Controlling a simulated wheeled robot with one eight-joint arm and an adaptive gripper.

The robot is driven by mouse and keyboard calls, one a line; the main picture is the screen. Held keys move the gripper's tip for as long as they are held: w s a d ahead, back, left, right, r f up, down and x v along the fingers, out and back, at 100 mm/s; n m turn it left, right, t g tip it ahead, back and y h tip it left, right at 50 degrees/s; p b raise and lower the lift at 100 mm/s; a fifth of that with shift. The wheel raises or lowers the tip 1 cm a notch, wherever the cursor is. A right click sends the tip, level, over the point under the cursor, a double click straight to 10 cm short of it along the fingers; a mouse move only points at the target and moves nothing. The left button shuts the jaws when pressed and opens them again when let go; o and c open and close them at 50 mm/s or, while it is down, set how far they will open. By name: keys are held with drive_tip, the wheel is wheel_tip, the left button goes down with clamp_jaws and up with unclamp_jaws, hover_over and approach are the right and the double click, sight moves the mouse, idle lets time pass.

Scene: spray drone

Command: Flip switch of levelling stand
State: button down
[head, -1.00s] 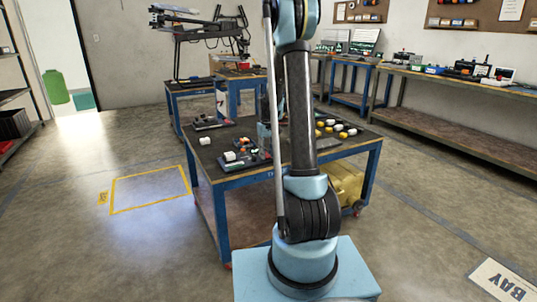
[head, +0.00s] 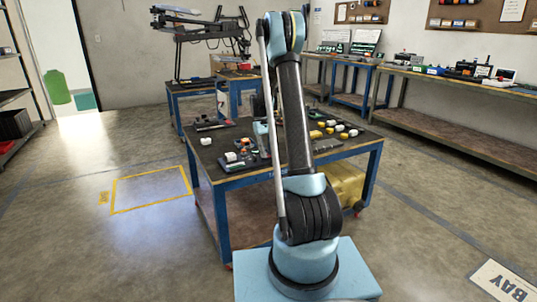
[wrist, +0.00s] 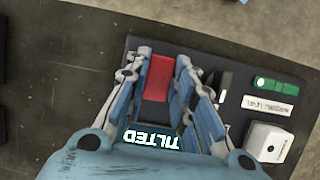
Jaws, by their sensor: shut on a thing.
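The levelling stand (wrist: 237,127) shows in the wrist view as a dark base with a red block (wrist: 158,80), a lit "TILTED" readout, a green part (wrist: 275,85) and a white cube (wrist: 267,142). My gripper (wrist: 163,60) has its two blue fingers on either side of the red block and is shut on it. I cannot tell whether this block is the switch. The readout sits between the finger bases. In the head view, my arm hides the gripper and much of the stand.
The blue-framed workbench (head: 225,180) has several white and yellow pieces (head: 330,131) at the right. A drone-like frame (head: 195,28) stands on a bench behind. A long bench (head: 450,85) runs along the right wall. Open floor lies to the left.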

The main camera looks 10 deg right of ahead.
drive_tip(key=shift+w+d, duration=0.1)
drive_tip(key=c, duration=1.4)
unclamp_jaws()
drive_tip(key=shift+o, duration=0.2)
drive_tip(key=shift+r, duration=0.1)
drive_tip(key=v, duration=1.1)
drive_tip(key=shift+w+r, duration=0.25)
drive_tip(key=shift+r, duration=0.05)
